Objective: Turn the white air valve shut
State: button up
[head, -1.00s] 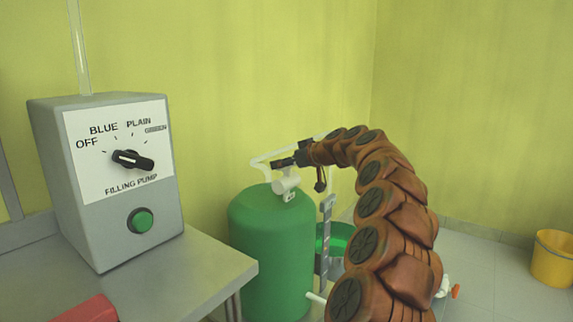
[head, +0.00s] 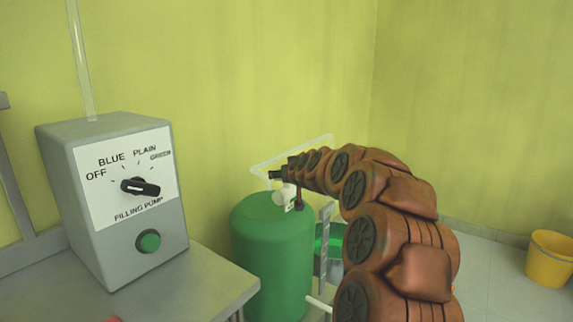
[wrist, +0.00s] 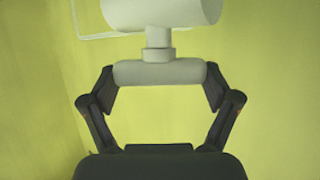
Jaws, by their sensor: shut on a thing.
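The white air valve (head: 284,194) sits on top of the green tank (head: 262,255) in the head view. In the wrist view its white cylindrical body (wrist: 160,12) is at the top, with a short stem leading to a white crossbar handle (wrist: 160,73). My gripper (wrist: 160,76) has one finger at each end of this handle and is shut on it. In the head view my gripper (head: 276,176) is at the valve, small and dark, with its fingers partly hidden.
A grey filling pump box (head: 112,205) with a black dial and green button stands on a metal table (head: 195,285) at left. A thin clear tube (head: 305,150) runs behind my arm. A yellow bucket (head: 550,258) stands on open floor at right.

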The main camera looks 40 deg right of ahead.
jog(key=shift+r+m+g+h+p, duration=0.3)
jog(key=shift+m+h+p, duration=0.4)
jog(key=shift+p, duration=1.55)
jog(key=m+h+p, duration=0.1)
jog(key=p, duration=0.3)
jog(key=shift+r+g, duration=0.15)
jog(key=shift+g, duration=0.15)
jog(key=m+g+h+p, duration=0.4)
jog(key=m+p, duration=0.1)
jog(key=p, duration=1.6)
jog(key=shift+p, duration=0.35)
jog(key=m+g+h+p, duration=0.1)
jog(key=p, duration=0.2)
jog(key=m+g+p, duration=0.1)
jog(key=p, duration=0.2)
jog(key=shift+f+h, duration=0.2)
jog(key=shift+h, duration=0.2)
jog(key=shift+f+m+g+p, duration=0.2)
jog(key=shift+m+g+p, duration=0.45)
jog(key=shift+p, duration=0.45)
jog(key=o, duration=0.9)
